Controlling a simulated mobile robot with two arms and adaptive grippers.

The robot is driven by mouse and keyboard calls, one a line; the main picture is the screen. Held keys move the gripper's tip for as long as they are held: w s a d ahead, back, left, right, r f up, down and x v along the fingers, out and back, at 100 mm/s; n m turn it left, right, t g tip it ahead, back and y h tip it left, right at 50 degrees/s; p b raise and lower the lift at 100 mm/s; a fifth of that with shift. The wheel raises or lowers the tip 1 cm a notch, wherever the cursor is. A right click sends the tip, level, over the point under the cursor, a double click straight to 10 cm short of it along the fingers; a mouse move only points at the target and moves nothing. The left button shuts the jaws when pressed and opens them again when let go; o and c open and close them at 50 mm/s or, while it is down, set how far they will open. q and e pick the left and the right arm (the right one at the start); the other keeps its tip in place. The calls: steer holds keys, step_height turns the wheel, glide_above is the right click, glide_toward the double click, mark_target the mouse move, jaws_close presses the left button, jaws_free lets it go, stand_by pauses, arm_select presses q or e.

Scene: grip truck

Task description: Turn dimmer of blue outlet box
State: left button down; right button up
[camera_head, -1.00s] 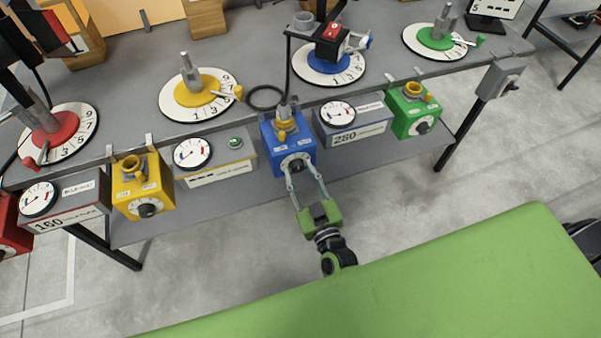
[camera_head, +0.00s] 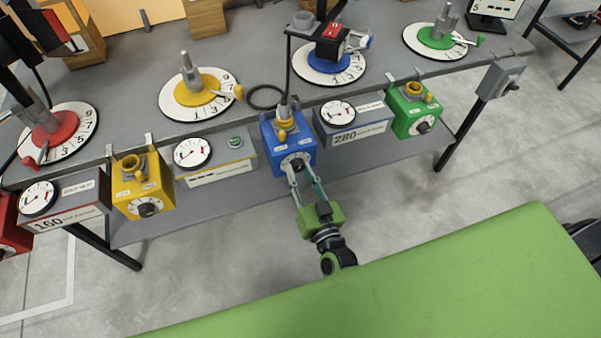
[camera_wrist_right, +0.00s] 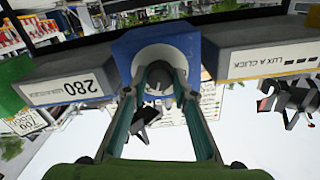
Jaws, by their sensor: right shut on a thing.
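The blue outlet box (camera_head: 274,149) hangs at the front edge of the grey table, with a yellow socket on top and a dark dimmer knob on a white dial (camera_head: 298,163) on its front face. My right gripper (camera_head: 296,170) reaches up to this face and is shut on the dimmer knob. In the right wrist view, the two fingers (camera_wrist_right: 167,85) close on the knob in front of the white dial of the blue box (camera_wrist_right: 127,48). The fingers partly hide the knob. My left gripper is not in view.
A yellow outlet box (camera_head: 165,187) and a green outlet box (camera_head: 404,118) hang along the same edge. Grey gauge boxes, one marked 280 (camera_head: 375,128), flank the blue box closely. A green surface (camera_head: 430,290) lies in front, with floor between.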

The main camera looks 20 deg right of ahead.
steer(key=shift+m, duration=1.6)
steer(key=o, duration=1.1)
steer(key=s, duration=1.2)
steer(key=shift+d, duration=0.2)
